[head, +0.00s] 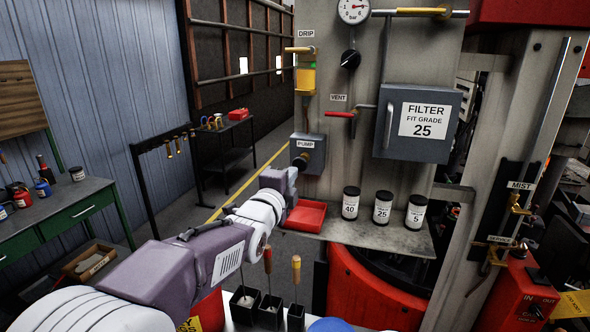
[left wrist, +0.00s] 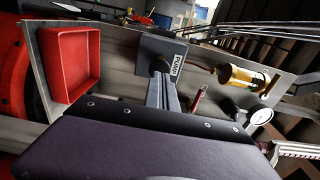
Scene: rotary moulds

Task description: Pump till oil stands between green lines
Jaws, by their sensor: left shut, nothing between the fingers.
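The pump box (head: 313,150), a dark grey box labelled PUMP, is fixed to the grey panel; it also shows in the left wrist view (left wrist: 150,52). My left gripper (head: 299,162) is shut and empty, its tips at the front of the pump box, where they hide most of the pump's button. In the left wrist view its fingers (left wrist: 160,76) point at the button. I cannot tell if they touch it. The drip glass (head: 306,80) above holds amber oil, with a bit of green near its top; the exact level against the green lines is too small to read. My right gripper is out of view.
A red tray (head: 305,216) and three labelled filter jars (head: 383,208) stand on the shelf below the pump. A red vent lever (head: 340,114), a black knob (head: 350,60), a gauge (head: 354,10) and the filter box (head: 418,124) are on the panel.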

